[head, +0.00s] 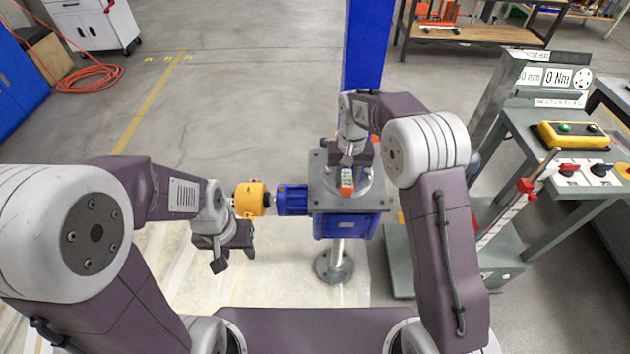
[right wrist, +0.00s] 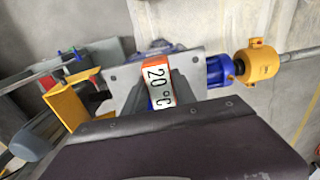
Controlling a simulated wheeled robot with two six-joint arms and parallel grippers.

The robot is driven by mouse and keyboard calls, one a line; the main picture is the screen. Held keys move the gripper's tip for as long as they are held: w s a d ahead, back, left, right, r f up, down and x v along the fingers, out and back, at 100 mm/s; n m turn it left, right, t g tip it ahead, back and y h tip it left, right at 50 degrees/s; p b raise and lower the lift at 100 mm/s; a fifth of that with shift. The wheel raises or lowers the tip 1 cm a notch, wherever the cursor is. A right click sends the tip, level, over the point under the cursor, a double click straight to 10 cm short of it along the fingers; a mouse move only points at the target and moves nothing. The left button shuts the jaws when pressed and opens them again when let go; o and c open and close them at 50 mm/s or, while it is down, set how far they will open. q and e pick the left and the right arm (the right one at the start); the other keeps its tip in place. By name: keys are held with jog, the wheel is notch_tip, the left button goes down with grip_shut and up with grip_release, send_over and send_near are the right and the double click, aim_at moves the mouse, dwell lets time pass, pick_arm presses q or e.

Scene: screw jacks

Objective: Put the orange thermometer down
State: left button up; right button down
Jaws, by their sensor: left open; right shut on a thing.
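The orange thermometer (head: 346,182), with a white display, is at the tip of my right gripper (head: 348,172), over the grey top plate of the blue screw jack (head: 345,222). In the right wrist view the thermometer (right wrist: 157,86) reads 20 °C and sits between the fingers of my right gripper (right wrist: 165,92), which is shut on it. I cannot tell whether it touches the plate. My left gripper (head: 232,254) is open and empty, left of the jack and below the yellow coupling guard (head: 251,200).
A blue motor-side gearbox (head: 292,200) joins the jack to the yellow guard. A grey bench (head: 540,125) with a yellow button box (head: 570,135) stands at the right. A blue column (head: 368,45) rises behind the jack.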

jog(key=p, duration=0.1)
send_over(315, 194)
jog(key=f, duration=0.5)
jog(key=shift+s+d+f, duration=0.2)
jog(key=shift+d+f, duration=0.05)
jog(key=shift+d, duration=0.1)
jog(key=shift+w+a+f, duration=0.2)
jog(key=shift+a+f, duration=0.1)
jog(key=shift+a, duration=0.1)
notch_tip(315, 194, down, 4)
jog(key=shift+r+p, duration=0.2)
jog(key=shift+p, duration=0.2)
jog(key=shift+f, duration=0.35)
jog(key=c, duration=1)
grip_release()
